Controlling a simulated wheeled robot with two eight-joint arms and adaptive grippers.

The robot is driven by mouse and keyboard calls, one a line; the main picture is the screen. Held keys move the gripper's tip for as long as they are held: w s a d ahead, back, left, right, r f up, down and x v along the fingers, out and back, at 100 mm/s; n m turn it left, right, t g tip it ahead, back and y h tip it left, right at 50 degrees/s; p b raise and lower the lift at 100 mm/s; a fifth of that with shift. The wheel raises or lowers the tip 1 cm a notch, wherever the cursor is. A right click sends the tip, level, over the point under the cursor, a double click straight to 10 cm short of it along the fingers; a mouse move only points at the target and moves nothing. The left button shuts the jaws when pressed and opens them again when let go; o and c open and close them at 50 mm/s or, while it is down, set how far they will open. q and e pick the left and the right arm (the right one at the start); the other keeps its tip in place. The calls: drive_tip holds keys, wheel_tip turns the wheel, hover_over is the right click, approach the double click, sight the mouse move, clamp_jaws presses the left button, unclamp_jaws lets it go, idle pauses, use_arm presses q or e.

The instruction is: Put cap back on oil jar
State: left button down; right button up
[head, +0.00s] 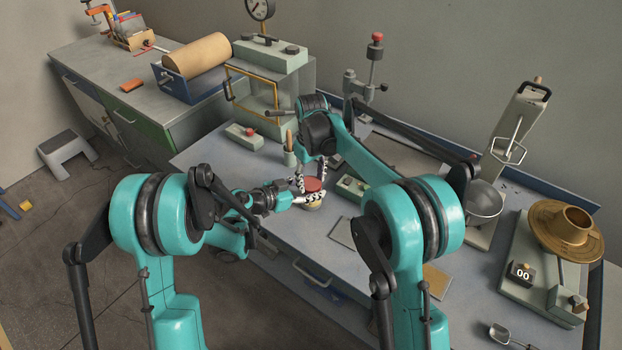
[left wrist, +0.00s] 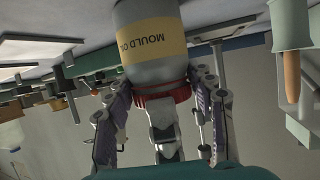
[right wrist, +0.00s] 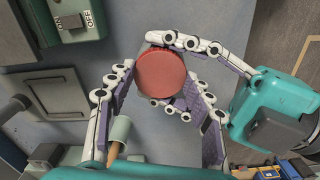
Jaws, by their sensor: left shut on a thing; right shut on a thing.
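The oil jar (left wrist: 158,45) has a yellow "MOULD OIL" label and appears upside down in the left wrist view. In the head view its pale body (head: 314,205) shows low between the grippers. The red cap (right wrist: 160,73) is at the jar's mouth, level and in line with it; I cannot tell whether it is fully seated. My left gripper (head: 296,198) is shut on the jar from the side. My right gripper (head: 312,172) comes from above and behind, its fingers (right wrist: 163,92) shut on the cap's sides. The fingers hide part of the jar.
A wooden-handled tool in a pale green holder (head: 290,150) stands close behind the grippers. A green-grey control box (head: 351,187) is just right of the jar. A glass-doored cabinet (head: 262,85) stands behind.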

drive_tip(key=m, duration=0.3)
drive_tip(key=o, duration=1.3)
drive_tip(key=shift+r, duration=0.1)
drive_tip(key=shift+r, duration=2.15)
drive_tip(key=shift+c, duration=0.4)
